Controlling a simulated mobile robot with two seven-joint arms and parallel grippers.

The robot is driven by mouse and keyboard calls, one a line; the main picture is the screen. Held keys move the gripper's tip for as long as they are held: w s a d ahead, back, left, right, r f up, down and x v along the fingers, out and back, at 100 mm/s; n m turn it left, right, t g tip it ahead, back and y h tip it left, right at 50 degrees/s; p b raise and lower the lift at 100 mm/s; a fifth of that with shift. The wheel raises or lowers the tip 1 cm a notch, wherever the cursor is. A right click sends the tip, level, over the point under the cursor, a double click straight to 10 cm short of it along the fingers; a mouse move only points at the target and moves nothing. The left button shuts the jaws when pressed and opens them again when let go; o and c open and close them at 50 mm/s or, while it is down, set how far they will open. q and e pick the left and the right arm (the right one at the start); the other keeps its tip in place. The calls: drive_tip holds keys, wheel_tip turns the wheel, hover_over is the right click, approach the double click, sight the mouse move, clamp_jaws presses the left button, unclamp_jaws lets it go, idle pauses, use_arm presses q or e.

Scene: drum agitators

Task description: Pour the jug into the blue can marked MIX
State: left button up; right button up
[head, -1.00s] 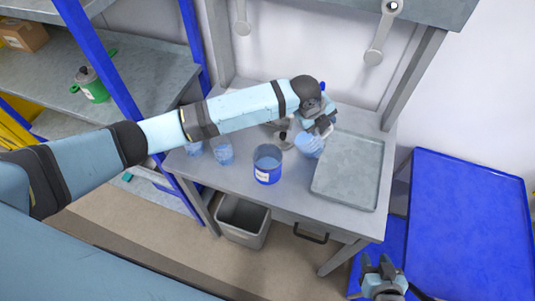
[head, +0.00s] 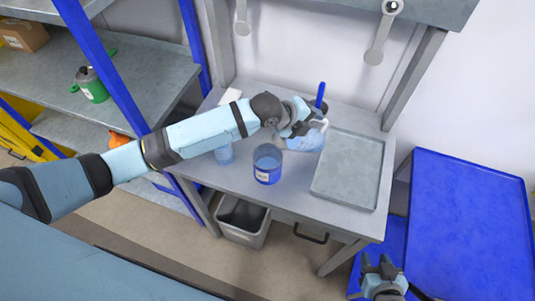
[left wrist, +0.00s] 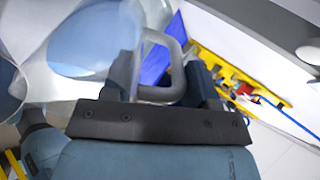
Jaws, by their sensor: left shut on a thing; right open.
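The blue can (head: 266,177) with a white label stands upright near the front edge of the bench; the label's lettering is too small to read. My left gripper (head: 316,128) is shut on the handle of a clear jug (head: 304,143) with bluish contents. The jug is tilted well over, its left end close to the can's upper right rim. I cannot tell whether liquid is running out. In the left wrist view the jug's clear wall (left wrist: 95,40) and its handle (left wrist: 177,55) fill the near left. My right gripper (head: 381,265) is open and empty at the lower right.
A grey tray (head: 347,192) lies on the bench right of the can. A grey bin (head: 242,232) is below. A green pot (head: 95,90) is on the shelf.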

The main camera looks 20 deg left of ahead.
use_arm(q)
drive_tip(key=shift+s+a+r+t+h, duration=0.15)
drive_tip(key=shift+r+t+h, duration=0.15)
drive_tip(key=shift+s+a+r+b, duration=0.15)
drive_tip(key=shift+b, duration=0.35)
drive_tip(key=shift+r+t+h, duration=0.15)
drive_tip(key=shift+t+h, duration=0.15)
drive_tip(key=shift+h, duration=0.1)
use_arm(e)
drive_tip(key=shift+f+n, duration=0.3)
use_arm(q)
drive_tip(key=shift+a, duration=0.1)
use_arm(e)
drive_tip(key=shift+d, duration=0.1)
use_arm(q)
drive_tip(key=shift+s+a+r+b, duration=0.1)
drive_tip(key=shift+s+r+b, duration=0.1)
drive_tip(key=shift+b, duration=0.35)
use_arm(e)
drive_tip(key=shift+s+f, duration=0.1)
drive_tip(key=shift+f, duration=0.35)
use_arm(q)
drive_tip(key=shift+a+r+t+h+b, duration=0.1)
drive_tip(key=shift+t+h+b, duration=0.2)
use_arm(e)
drive_tip(key=shift+w+f, duration=0.15)
drive_tip(key=shift+w, duration=0.05)
